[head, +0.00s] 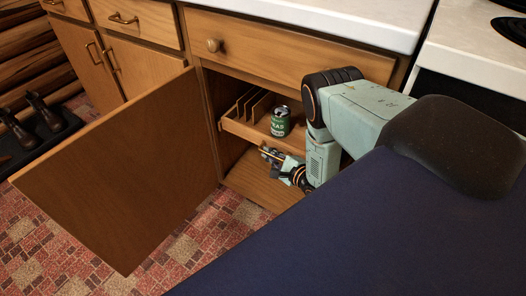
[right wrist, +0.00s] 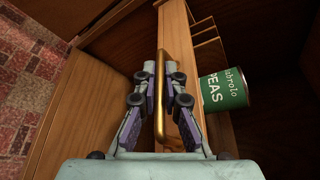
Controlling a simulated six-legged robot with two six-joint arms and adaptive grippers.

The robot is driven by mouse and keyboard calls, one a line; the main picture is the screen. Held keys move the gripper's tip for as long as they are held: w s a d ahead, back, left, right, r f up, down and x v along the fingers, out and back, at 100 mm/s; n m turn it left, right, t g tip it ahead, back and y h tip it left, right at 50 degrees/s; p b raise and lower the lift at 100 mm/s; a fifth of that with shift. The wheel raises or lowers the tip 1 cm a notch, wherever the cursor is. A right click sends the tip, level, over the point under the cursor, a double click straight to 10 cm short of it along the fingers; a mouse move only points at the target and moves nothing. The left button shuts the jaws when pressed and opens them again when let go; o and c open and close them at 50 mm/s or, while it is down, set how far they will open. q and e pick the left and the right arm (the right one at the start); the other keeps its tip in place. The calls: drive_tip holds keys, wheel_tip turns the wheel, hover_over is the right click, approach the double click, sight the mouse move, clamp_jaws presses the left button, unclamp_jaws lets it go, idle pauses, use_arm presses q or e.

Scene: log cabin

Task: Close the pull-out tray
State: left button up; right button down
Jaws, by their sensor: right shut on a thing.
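The wooden pull-out tray (head: 236,128) sits inside the open lower cabinet, with upright dividers and a green can of peas (head: 280,122) on it. My right gripper (head: 271,153) is at the tray's front, low inside the cabinet opening. In the right wrist view the brass handle (right wrist: 160,70) runs between the fingers of my right gripper (right wrist: 161,95), which is shut on it. The tray front (right wrist: 174,25) and the can (right wrist: 225,90) also show there. My right arm hides the tray's right end in the head view. My left gripper is out of view.
The cabinet door (head: 120,170) stands wide open to the left. A closed drawer (head: 280,50) with a round knob is above the opening. The cabinet floor (head: 255,185) is bare below the tray. Black boots (head: 40,120) stand at the far left.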

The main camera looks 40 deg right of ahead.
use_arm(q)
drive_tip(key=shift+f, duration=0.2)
use_arm(e)
drive_tip(key=shift+w+d+r, duration=0.15)
drive_tip(key=shift+w+d, duration=0.1)
drive_tip(key=shift+d, duration=0.25)
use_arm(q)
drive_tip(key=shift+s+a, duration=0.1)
use_arm(e)
drive_tip(key=shift+d, duration=0.1)
drive_tip(key=c, duration=1.4)
unclamp_jaws()
drive_tip(key=shift+c, duration=0.2)
